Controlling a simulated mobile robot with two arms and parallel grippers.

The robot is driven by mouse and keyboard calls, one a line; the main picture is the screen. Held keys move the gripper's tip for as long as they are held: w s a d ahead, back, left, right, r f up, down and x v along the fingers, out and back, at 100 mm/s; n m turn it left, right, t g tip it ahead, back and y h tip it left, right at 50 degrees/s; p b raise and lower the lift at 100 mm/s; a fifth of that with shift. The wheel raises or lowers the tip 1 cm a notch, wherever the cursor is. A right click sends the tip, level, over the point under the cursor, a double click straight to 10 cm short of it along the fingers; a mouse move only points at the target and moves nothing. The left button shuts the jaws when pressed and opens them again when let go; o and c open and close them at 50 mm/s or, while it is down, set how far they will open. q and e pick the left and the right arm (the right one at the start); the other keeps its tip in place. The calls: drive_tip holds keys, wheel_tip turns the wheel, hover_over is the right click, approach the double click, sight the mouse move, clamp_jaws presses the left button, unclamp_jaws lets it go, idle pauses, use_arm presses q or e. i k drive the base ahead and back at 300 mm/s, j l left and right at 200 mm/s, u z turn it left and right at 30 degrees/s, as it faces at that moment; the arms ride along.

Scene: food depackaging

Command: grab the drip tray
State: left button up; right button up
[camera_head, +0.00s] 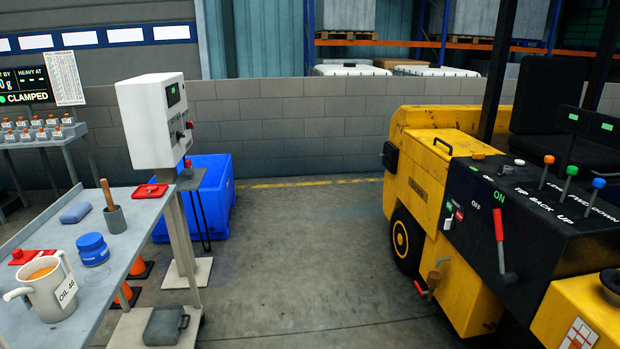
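A small dark grey tray (163,326) with a loop handle on its right side sits low at the bottom left, on a pale base plate near the floor. It looks like the drip tray. It stands to the right of the grey bench, with nothing visible on top of it. Neither of my grippers is in view, and nothing holds the tray.
A grey bench (133,238) holds an oil jug (48,285), a blue jar (92,249) and a pot (115,219). A control box (152,120) stands on a post behind the tray. A yellow forklift (433,180) is at right. The floor between is clear.

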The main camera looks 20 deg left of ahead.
sight(164, 324)
drive_tip(key=i+u, duration=0.3)
drive_tip(key=u, duration=0.15)
drive_tip(key=i+u, duration=0.25)
drive_tip(key=u, duration=0.2)
drive_tip(key=i+l+u, duration=0.1)
drive_tip(key=i+u, duration=0.2)
drive_tip(key=u, duration=0.2)
drive_tip(key=i+l+u, duration=0.2)
drive_tip(key=u, duration=0.25)
drive_tip(key=i+l+u, duration=0.25)
drive_tip(key=u, duration=0.2)
drive_tip(key=l, duration=0.05)
